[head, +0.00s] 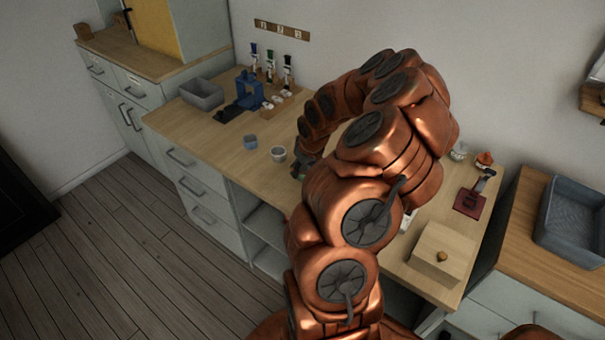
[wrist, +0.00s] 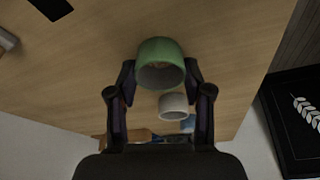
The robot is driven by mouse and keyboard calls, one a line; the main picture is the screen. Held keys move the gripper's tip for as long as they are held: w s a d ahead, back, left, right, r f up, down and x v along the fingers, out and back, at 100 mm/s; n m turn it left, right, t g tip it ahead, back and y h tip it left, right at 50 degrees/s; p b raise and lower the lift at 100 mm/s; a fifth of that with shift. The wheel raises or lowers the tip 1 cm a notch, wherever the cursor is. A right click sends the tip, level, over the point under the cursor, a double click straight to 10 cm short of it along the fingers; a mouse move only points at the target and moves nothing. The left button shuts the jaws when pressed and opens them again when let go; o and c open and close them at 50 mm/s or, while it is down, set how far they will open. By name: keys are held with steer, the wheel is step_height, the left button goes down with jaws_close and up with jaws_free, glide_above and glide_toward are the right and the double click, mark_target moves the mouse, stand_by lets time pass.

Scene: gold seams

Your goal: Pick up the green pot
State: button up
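The green pot (wrist: 160,62) is in the upper middle of the wrist view, its round opening turned toward the camera. My gripper (wrist: 160,72) has one dark finger on each side of the pot, and the fingers stand wide apart. The fingertips are very close to the pot's sides; I cannot tell whether they touch. In the head view a small green part of the pot (head: 296,172) shows on the table beside my gripper (head: 303,168). My arm hides the rest.
A white pot (head: 278,154) and a blue pot (head: 250,142) stand close by on the wooden table (head: 222,152). A blue stand (head: 249,92), a grey bin (head: 202,94) and several bottles are farther back. A wooden box (head: 437,252) sits to the right.

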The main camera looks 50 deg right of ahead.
steer(key=shift+c, duration=1.1)
